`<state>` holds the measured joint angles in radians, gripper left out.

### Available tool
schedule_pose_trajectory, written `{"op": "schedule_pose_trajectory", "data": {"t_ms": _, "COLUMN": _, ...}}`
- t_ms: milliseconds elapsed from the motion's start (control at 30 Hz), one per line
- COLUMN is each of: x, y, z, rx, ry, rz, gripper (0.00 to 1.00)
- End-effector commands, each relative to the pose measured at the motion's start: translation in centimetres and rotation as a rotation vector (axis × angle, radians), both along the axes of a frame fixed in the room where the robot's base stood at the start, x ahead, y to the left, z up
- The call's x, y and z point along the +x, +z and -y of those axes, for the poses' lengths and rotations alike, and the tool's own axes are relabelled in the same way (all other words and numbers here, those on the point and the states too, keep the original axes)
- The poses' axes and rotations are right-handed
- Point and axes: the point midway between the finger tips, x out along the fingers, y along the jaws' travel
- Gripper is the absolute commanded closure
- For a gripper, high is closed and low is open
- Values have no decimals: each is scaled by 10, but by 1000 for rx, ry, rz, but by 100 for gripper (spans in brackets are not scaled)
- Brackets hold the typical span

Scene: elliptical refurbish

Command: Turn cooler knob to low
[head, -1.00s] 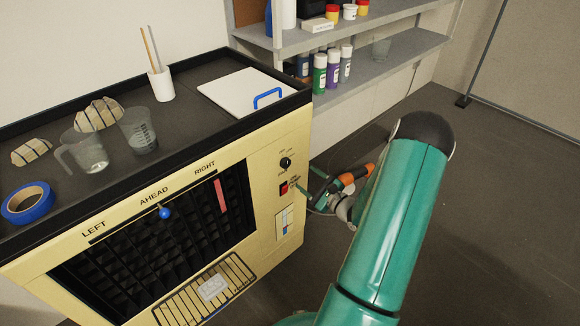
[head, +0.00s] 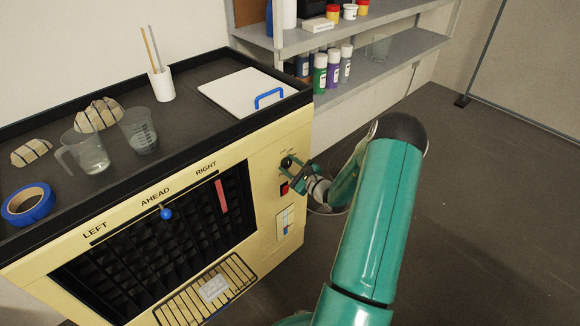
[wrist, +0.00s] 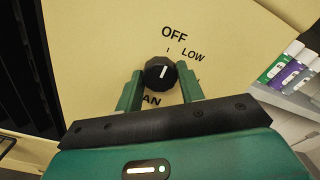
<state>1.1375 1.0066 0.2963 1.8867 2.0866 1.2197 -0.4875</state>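The black cooler knob (wrist: 152,82) is on the cream panel in the wrist view, and it also shows small in the head view (head: 286,162). Its white pointer line aims up toward the tick under OFF. The LOW label (wrist: 192,55) is up and to the right of the knob. My gripper (wrist: 161,70) is in front of the panel with its green fingers on the left and right of the knob. The fingers are apart, and I see no clear grip on the knob. In the head view my gripper (head: 297,176) is at the knob, partly covering the panel there.
A red switch (head: 284,188) sits just below the knob. A blue slider handle (head: 166,213) is on the vent, left of the panel. Shelves with bottles (head: 320,75) stand behind. The floor to the right is clear.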

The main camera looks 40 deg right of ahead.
Motion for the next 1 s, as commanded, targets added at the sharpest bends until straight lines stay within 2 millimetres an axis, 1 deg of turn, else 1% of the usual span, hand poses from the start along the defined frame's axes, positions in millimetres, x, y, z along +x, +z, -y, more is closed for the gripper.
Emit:
{"op": "schedule_pose_trajectory", "data": {"t_ms": 33, "x": 0, "y": 0, "z": 0, "rx": 0, "ry": 0, "rz": 0, "gripper": 72}}
{"op": "schedule_pose_trajectory", "data": {"t_ms": 100, "x": 0, "y": 0, "z": 0, "rx": 0, "ry": 0, "rz": 0, "gripper": 86}}
{"op": "schedule_pose_trajectory", "data": {"t_ms": 367, "x": 0, "y": 0, "z": 0, "rx": 16, "ry": 1, "rz": 0, "gripper": 85}}
{"op": "schedule_pose_trajectory", "data": {"t_ms": 533, "x": 0, "y": 0, "z": 0, "rx": 72, "ry": 1, "rz": -1, "gripper": 85}}
{"op": "schedule_pose_trajectory", "data": {"t_ms": 767, "x": 0, "y": 0, "z": -1, "rx": 222, "ry": 2, "rz": -4, "gripper": 85}}
{"op": "schedule_pose_trajectory", "data": {"t_ms": 1000, "x": -1, "y": 0, "z": 0, "rx": 427, "ry": 1, "rz": -10, "gripper": 85}}
